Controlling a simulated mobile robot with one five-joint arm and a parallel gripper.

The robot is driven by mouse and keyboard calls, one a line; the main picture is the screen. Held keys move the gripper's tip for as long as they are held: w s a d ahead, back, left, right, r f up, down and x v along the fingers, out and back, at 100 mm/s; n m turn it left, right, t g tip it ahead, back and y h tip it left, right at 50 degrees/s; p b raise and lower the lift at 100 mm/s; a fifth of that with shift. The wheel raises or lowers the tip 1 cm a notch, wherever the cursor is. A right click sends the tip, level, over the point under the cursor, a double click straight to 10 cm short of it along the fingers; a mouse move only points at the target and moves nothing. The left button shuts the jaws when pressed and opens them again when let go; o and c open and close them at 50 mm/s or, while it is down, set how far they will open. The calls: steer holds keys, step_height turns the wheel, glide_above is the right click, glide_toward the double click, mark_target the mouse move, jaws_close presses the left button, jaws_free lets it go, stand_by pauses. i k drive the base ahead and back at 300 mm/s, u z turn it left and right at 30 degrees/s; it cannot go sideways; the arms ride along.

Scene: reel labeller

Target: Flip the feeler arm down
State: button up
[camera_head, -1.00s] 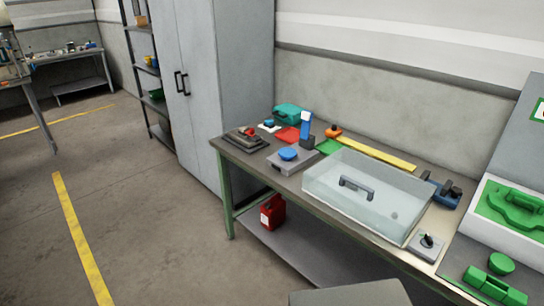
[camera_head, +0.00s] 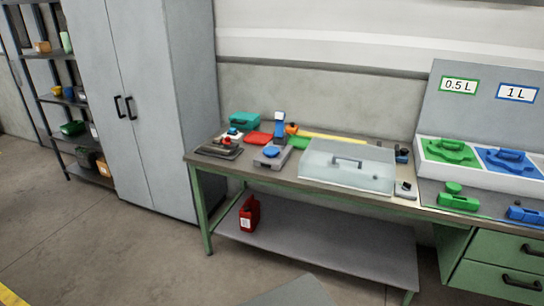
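No part is plainly identifiable as the feeler arm at this distance. On the workbench (camera_head: 290,182), a grey device with a round blue top (camera_head: 271,152) stands left of the middle. A blue upright piece with a pale patch (camera_head: 279,125) rises just behind it; I cannot tell whether the two are joined. A clear box-shaped cover with a grey handle (camera_head: 347,182) sits right of them. A small grey box with a dark knob (camera_head: 405,190) stands at the cover's right side. A dark blue device (camera_head: 402,155) is partly hidden behind the cover. My gripper is not in view.
A dark device with red parts (camera_head: 219,149) and a teal case (camera_head: 244,119) are at the bench's left end. A red canister (camera_head: 249,214) stands on the lower shelf. Green and blue cases (camera_head: 508,162) are at right. Floor in front is open.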

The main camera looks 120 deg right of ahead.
mark_target(280, 116)
steer(key=z, duration=0.15)
steer(key=i, duration=0.1)
steer(key=z, duration=4.05)
steer(key=i, duration=1.1)
steer(key=z, duration=2)
steer(key=k, duration=1.1)
steer(key=z, duration=0.05)
